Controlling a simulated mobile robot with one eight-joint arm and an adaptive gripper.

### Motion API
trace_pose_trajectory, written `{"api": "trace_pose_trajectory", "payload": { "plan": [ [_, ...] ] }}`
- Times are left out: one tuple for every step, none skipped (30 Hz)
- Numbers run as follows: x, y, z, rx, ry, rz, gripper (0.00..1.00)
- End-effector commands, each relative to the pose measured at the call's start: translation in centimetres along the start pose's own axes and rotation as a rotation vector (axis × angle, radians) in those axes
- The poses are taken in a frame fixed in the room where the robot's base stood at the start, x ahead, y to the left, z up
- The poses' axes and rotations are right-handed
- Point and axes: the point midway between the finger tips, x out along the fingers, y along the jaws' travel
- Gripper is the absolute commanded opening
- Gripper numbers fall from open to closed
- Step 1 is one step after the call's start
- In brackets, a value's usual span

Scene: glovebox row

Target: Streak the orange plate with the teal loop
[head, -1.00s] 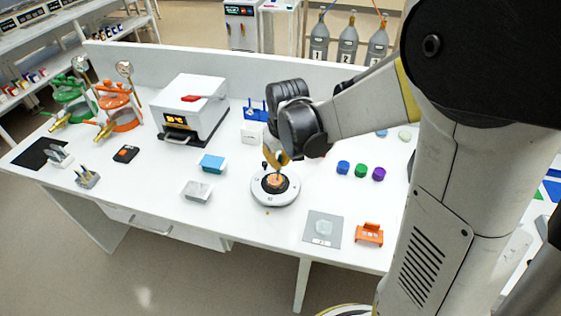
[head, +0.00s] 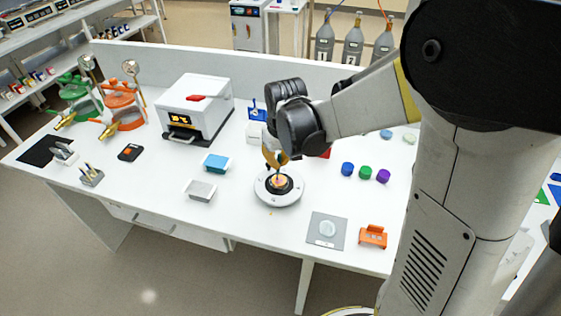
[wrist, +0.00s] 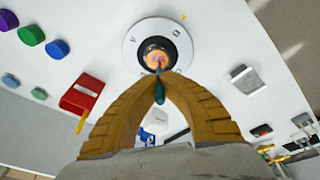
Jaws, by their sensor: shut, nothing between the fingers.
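The orange plate (head: 278,182) is a small orange disc on the dark centre of a round white device (head: 291,197). It also shows in the wrist view (wrist: 152,57). My gripper (head: 277,166) points down just above the plate, its yellow fingers closed together at the tips. In the wrist view, a slim teal piece (wrist: 159,96), seemingly the teal loop's handle, shows between the fingers just behind their tips (wrist: 158,76). A thin dark tip reaches over the plate's edge; I cannot tell whether it touches. The loop's end is too small to make out.
A white oven (head: 195,107) stands at the back left. A blue box (head: 217,163) and a grey box (head: 200,189) lie left of the device. A grey mat (head: 318,240) and an orange stand (head: 373,236) lie front right, with coloured caps (head: 365,172) behind.

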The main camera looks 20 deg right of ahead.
Motion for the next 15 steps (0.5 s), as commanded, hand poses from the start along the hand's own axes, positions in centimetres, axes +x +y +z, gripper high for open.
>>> {"api": "trace_pose_trajectory", "payload": {
  "plan": [
    [0.00,-0.01,-0.01,0.000,0.000,0.000,0.00],
    [0.00,-0.01,-0.01,0.000,0.000,0.000,0.00],
    [0.00,-0.01,0.00,0.000,0.000,0.000,0.00],
    [0.00,-0.02,0.00,0.000,0.000,0.000,0.00],
    [0.00,-0.02,0.00,0.000,0.000,0.000,0.00],
    [0.00,-0.02,0.00,0.000,0.000,0.000,0.00],
    [0.00,-0.03,-0.01,0.000,0.000,0.000,0.00],
    [0.00,-0.05,-0.02,-0.001,0.000,0.000,0.00],
    [0.01,-0.08,-0.05,-0.001,0.000,0.000,0.00],
    [0.02,-0.11,-0.08,-0.001,0.000,0.000,0.00],
    [0.03,-0.15,-0.12,-0.001,0.000,0.000,0.00],
    [0.05,-0.22,-0.17,-0.001,0.000,0.000,0.00],
    [0.06,-0.28,-0.22,-0.001,0.000,0.000,0.00],
    [0.07,-0.34,-0.28,-0.001,0.000,0.000,0.00],
    [0.08,-0.42,-0.35,-0.002,0.000,0.000,0.00]
  ]
}}
